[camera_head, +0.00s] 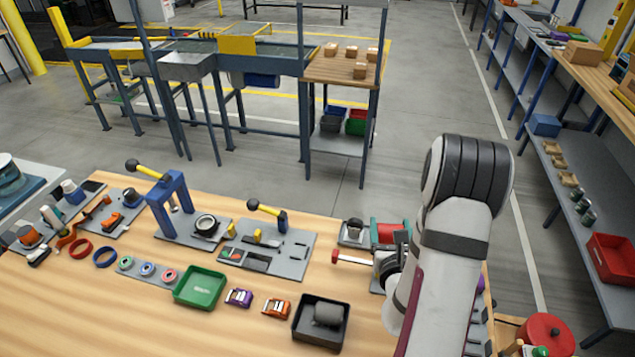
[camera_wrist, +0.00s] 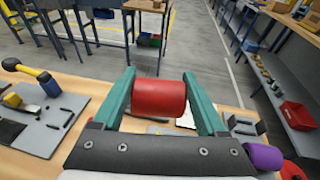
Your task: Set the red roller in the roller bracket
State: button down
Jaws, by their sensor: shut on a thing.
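The red roller (camera_wrist: 158,98) is a short cylinder lying crosswise between the teal fingers of my gripper (camera_wrist: 158,82) in the wrist view. My gripper is shut on its two ends. In the head view the red roller (camera_head: 388,233) and my gripper (camera_head: 390,226) are over the right part of the wooden bench, partly covered by my arm. A grey piece with upright plates (camera_wrist: 243,128) stands right of my gripper in the wrist view. It may be the roller bracket; I cannot tell for sure. In the head view my arm hides that area.
A red T-shaped bar (camera_head: 350,258) is left of my gripper. A black tray (camera_head: 300,335), green tray (camera_head: 200,287) and lever fixture (camera_head: 265,248) stand further left. A purple cylinder (camera_wrist: 262,157) is at the right. Bare wood shows in front of the trays.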

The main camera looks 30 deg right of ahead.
jog(key=shift+s+d+f+m+g+h, duration=0.3)
jog(key=shift+s+f, duration=0.4)
jog(key=shift+f, duration=0.95)
jog(key=shift+s+d+f+m+g+h, duration=0.1)
jog(key=shift+s+d+f+m+h, duration=0.4)
jog(key=shift+f, duration=1.1)
jog(key=shift+s+d+f+m+g+h, duration=0.15)
jog(key=shift+s+d+f, duration=0.3)
jog(key=shift+s+f, duration=0.85)
